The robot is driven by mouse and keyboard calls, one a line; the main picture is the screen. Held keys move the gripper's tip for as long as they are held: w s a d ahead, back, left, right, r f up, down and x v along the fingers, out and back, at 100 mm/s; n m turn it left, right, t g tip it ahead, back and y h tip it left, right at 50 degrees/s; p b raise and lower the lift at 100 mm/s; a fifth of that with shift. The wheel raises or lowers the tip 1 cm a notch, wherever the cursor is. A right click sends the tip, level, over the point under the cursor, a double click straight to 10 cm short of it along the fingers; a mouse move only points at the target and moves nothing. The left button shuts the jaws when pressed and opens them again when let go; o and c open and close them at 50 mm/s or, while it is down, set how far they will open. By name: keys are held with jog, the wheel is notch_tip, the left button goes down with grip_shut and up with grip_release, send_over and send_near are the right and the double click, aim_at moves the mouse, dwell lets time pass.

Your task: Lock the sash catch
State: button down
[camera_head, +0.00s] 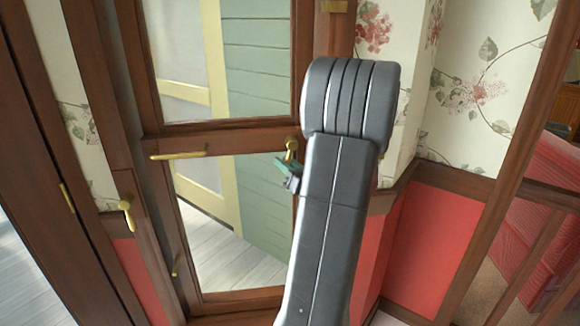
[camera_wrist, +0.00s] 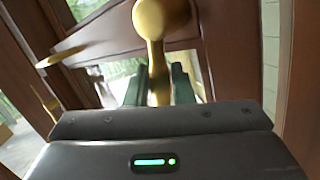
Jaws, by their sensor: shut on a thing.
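The brass sash catch (camera_head: 291,147) sits at the right part of the window's wooden middle rail in the head view. In the wrist view its rounded knob and stem (camera_wrist: 158,40) stand large at the top centre. My gripper (camera_head: 284,170) is at the catch, just below its knob in the head view. In the wrist view its green-tipped fingers (camera_wrist: 158,84) stand on either side of the brass stem, shut on it. My arm hides the right side of the window frame and part of the catch's surroundings.
A brass bar (camera_head: 178,154) lies along the rail to the left. A brass handle (camera_head: 127,211) is on the frame farther left. Glass panes sit above and below the rail. Floral wallpaper and red panelling (camera_head: 430,240) stand on the right, close to my arm.

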jog(key=shift+s+a+r+m+t, duration=0.1)
jog(key=shift+a+r+m+t, duration=0.1)
jog(key=shift+a+m+t, duration=0.45)
jog(key=shift+r+m+t, duration=0.15)
jog(key=shift+m+t, duration=0.2)
jog(key=shift+m, duration=0.75)
jog(key=shift+s+a+r+m+t, duration=0.1)
jog(key=shift+a+r+m+t, duration=0.1)
jog(key=shift+a+m+t, duration=0.45)
jog(key=shift+d, duration=0.3)
jog(key=c, duration=1.6)
grip_release()
jog(key=shift+o, duration=0.2)
jog(key=b+v, duration=0.2)
jog(key=v, duration=1.1)
jog(key=shift+s+d, duration=0.3)
jog(key=shift+s, duration=0.05)
